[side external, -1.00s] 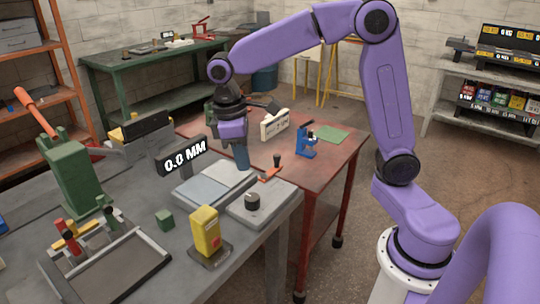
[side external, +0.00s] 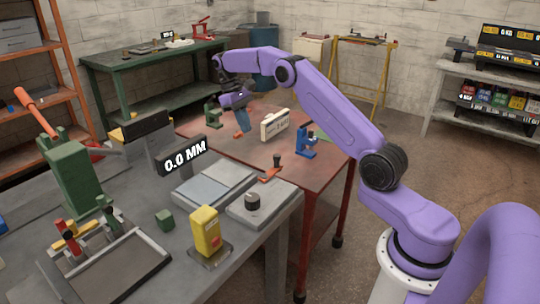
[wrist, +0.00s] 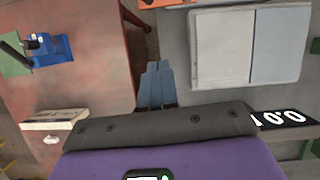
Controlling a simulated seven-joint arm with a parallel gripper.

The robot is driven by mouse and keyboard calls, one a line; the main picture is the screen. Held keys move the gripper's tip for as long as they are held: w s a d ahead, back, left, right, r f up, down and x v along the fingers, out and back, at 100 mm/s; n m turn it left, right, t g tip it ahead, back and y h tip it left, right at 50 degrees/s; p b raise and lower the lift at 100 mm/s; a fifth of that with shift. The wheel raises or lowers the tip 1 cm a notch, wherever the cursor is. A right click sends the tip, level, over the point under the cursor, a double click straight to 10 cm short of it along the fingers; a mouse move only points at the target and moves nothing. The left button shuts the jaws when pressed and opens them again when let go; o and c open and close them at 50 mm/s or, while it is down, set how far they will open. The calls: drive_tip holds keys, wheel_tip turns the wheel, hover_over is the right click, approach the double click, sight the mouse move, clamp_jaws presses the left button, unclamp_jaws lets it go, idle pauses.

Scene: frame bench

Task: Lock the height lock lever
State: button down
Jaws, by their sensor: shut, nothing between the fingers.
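A small orange lever with an upright black knob (side external: 275,163) sits at the edge of the grey bench beside the red table. I cannot tell for sure that it is the height lock lever. Part of it shows at the top edge of the wrist view (wrist: 157,3). My gripper (side external: 246,131) is shut and empty, with its blue fingers pointing down beyond the lever, apart from it. In the wrist view the closed fingertips (wrist: 158,66) are over the gap between the red table and the grey bench. A black display (side external: 182,156) reads 0.0 MM.
The red table (side external: 323,168) carries a blue device (side external: 306,143), a cream box (side external: 275,125) and a small green device (side external: 212,114). The grey bench holds a pale two-part plate (side external: 213,184), a yellow block (side external: 205,230) and a green press (side external: 76,178) with a raised orange handle.

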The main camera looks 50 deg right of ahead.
drive_tip(key=shift+d+f+m, duration=0.15)
drive_tip(key=shift+d+f, duration=0.1)
drive_tip(key=shift+d, duration=0.5)
drive_tip(key=shift+d+f+m, duration=0.15)
drive_tip(key=shift+d+f, duration=0.1)
drive_tip(key=shift+d, duration=0.45)
drive_tip(key=s+f, duration=0.7)
drive_tip(key=f, duration=0.2)
drive_tip(key=shift+s+f, duration=0.15)
drive_tip(key=shift+s, duration=0.2)
